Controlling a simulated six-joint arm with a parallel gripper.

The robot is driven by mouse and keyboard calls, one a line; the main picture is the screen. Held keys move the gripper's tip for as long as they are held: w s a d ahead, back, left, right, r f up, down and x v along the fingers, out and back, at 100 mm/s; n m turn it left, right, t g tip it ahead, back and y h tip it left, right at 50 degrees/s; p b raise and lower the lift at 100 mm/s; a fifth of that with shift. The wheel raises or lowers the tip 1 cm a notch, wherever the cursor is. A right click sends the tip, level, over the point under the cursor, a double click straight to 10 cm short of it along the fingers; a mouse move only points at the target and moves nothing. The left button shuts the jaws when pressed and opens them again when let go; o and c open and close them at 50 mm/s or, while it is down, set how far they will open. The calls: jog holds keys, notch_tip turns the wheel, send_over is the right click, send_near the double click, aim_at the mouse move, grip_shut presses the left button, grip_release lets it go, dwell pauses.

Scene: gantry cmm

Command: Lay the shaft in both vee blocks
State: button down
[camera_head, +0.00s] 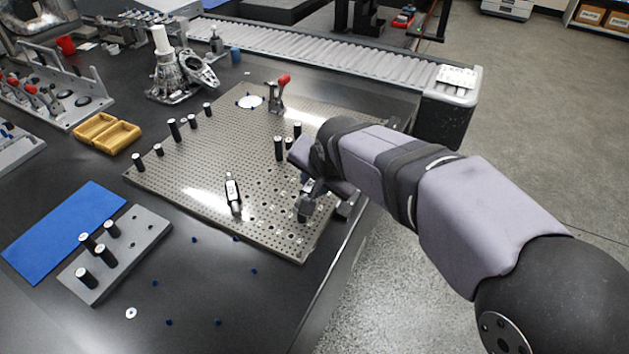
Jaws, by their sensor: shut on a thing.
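My gripper (306,203) is low over the near right part of the perforated fixture plate (190,185), by its right edge. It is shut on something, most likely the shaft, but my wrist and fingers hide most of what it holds. A small dark grey block (347,205) shows just right of my gripper at the plate's edge; it may be a vee block, but its notch cannot be made out. I cannot pick out a second vee block. Whether the held thing touches any block cannot be told.
Black posts (279,148) stand close behind my gripper. A black device with a white label (232,192) stands left of it. A red-handled clamp (279,92) is at the plate's back. A grey block with black pins (120,250) and a blue mat (65,230) lie left.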

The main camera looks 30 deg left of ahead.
jog(key=shift+f+b, duration=0.35)
jog(key=shift+f, duration=0.2)
jog(key=shift+r, duration=0.1)
jog(key=c, duration=1.4)
grip_release()
jog(key=shift+f, duration=0.2)
jog(key=shift+p+v, duration=0.35)
jog(key=shift+v, duration=3.45)
